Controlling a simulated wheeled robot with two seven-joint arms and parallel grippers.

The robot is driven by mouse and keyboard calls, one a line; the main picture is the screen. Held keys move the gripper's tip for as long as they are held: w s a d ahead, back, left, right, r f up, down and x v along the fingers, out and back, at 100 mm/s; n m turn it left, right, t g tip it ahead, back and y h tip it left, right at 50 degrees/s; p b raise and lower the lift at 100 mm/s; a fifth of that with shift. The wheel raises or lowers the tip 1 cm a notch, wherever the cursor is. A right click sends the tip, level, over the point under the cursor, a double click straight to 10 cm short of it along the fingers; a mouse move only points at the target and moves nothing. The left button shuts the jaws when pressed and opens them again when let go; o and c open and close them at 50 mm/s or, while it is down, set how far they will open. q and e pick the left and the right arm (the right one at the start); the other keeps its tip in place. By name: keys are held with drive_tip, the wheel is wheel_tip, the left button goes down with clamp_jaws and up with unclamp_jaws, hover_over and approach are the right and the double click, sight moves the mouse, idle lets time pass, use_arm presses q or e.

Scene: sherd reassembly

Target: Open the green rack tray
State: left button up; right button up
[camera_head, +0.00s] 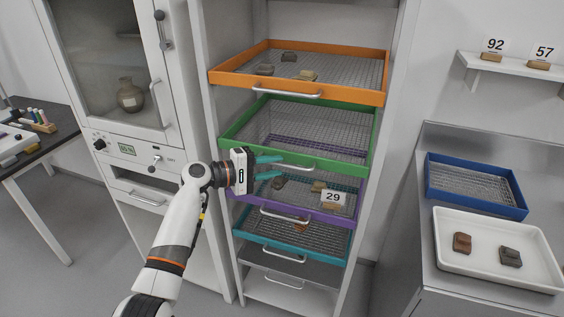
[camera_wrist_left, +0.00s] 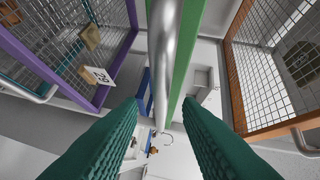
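The green rack tray (camera_head: 243,146) is in the rack between the orange and purple trays. Its mesh floor looks bare. Its silver handle (camera_head: 293,168) is on the front rail. My left gripper (camera_head: 268,167) is at the left part of this handle, with its teal fingers apart. In the left wrist view, my open gripper (camera_wrist_left: 162,108) has one finger on each side of the handle (camera_wrist_left: 164,60), with gaps showing. The green rail (camera_wrist_left: 189,50) runs beside the handle. My right gripper is not in view.
An orange tray (camera_head: 376,97) with several sherds is above. A purple tray (camera_head: 342,217) with sherds and a "29" tag is below, then a teal tray (camera_head: 338,262). A cabinet (camera_head: 110,60) stands left. A counter at right bears a blue basket (camera_head: 520,212) and white tray (camera_head: 500,273).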

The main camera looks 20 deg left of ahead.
sight(282, 165)
use_arm(q)
drive_tip(key=shift+x, duration=1.6)
clamp_jaws()
